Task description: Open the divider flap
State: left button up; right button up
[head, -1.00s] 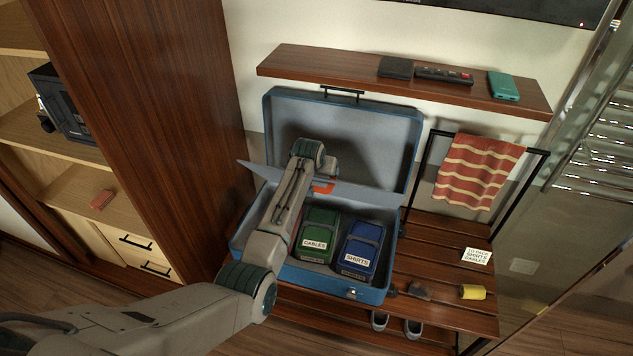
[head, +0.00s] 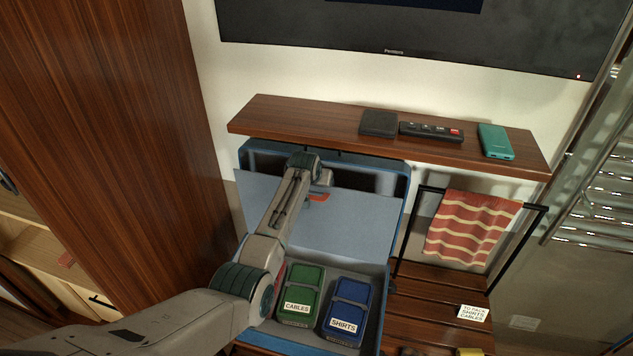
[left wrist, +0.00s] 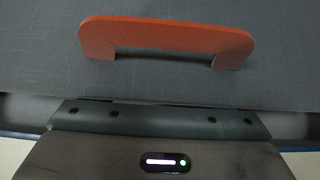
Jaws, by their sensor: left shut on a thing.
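The divider flap (head: 345,228) is a light grey panel in the open blue suitcase. It stands raised, close in front of the suitcase lid (head: 398,190) and covering most of it. An orange strap handle (head: 318,197) is on its face near the top edge; the strap also shows in the left wrist view (left wrist: 165,33). My left gripper (head: 322,178) is at the flap's top edge, just above the strap, and is shut on the flap edge. Its fingertips are hidden. My right gripper is out of view.
A green CABLES pouch (head: 300,290) and a blue SHIRTS pouch (head: 348,307) lie in the case. A wooden shelf (head: 290,118) with a wallet, remote and teal box hangs close above the lid. A striped towel (head: 472,228) hangs at right.

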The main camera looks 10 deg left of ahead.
pick_arm(q)
jog(key=shift+w+f, duration=0.1)
dwell(0.3)
jog(key=o, duration=1.3)
jog(key=shift+f, duration=0.1)
jog(key=shift+o, duration=0.4)
jog(key=shift+w+f, duration=0.1)
jog(key=shift+w, duration=0.05)
jog(key=b+v, duration=0.2)
jog(key=v, duration=0.8)
jog(key=shift+s+r, duration=0.2)
jog(key=shift+r, duration=0.15)
jog(key=shift+f, duration=0.1)
